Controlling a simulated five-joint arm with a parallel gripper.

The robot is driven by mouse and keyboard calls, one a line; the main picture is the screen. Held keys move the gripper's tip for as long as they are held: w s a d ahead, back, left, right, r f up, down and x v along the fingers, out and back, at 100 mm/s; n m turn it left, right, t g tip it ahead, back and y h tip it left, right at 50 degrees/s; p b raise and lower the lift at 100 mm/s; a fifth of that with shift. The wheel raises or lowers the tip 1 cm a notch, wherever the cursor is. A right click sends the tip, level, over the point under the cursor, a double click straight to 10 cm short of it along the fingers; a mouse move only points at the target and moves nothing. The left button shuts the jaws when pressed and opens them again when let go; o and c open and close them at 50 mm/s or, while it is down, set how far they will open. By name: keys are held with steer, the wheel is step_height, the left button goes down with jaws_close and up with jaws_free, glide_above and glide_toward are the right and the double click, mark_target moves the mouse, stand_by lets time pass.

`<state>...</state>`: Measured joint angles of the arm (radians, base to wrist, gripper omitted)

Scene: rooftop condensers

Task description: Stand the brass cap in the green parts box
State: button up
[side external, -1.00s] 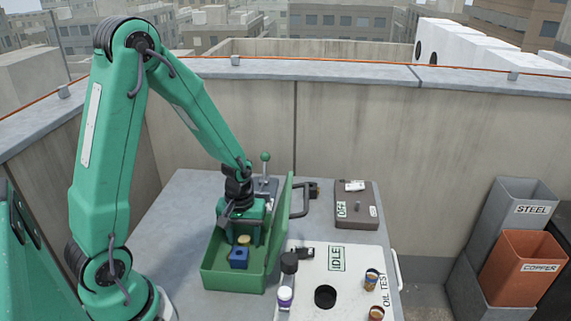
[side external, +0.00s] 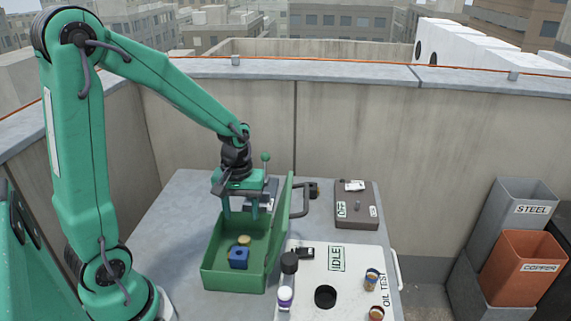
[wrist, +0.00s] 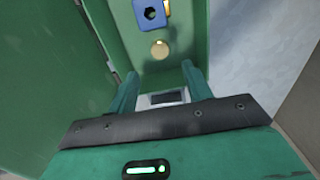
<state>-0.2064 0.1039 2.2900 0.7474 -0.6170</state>
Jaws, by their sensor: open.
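The brass cap (side external: 244,239) stands on the floor of the green parts box (side external: 225,283), beside a blue block (side external: 239,258). In the wrist view the cap (wrist: 160,49) shows as a round brass disc, apart from the blue block (wrist: 148,18). My gripper (side external: 247,211) is open and empty above the far part of the box, higher than the cap. In the wrist view its two fingers (wrist: 158,82) are spread, with the cap beyond their tips and nothing between them.
The box's green lid (side external: 281,225) stands open on its right side.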

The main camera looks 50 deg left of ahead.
step_height(320, 180, up, 4)
steer(key=shift+f, duration=0.1)
stand_by(0.8)
steer(key=s+d+r+m+t, duration=0.5)
steer(key=s+r+m, duration=0.3)
steer(key=r, duration=0.3)
steer(key=shift+s+d+r+m+t, duration=0.3)
steer(key=shift+d+m, duration=0.4)
steer(key=shift+d, duration=0.05)
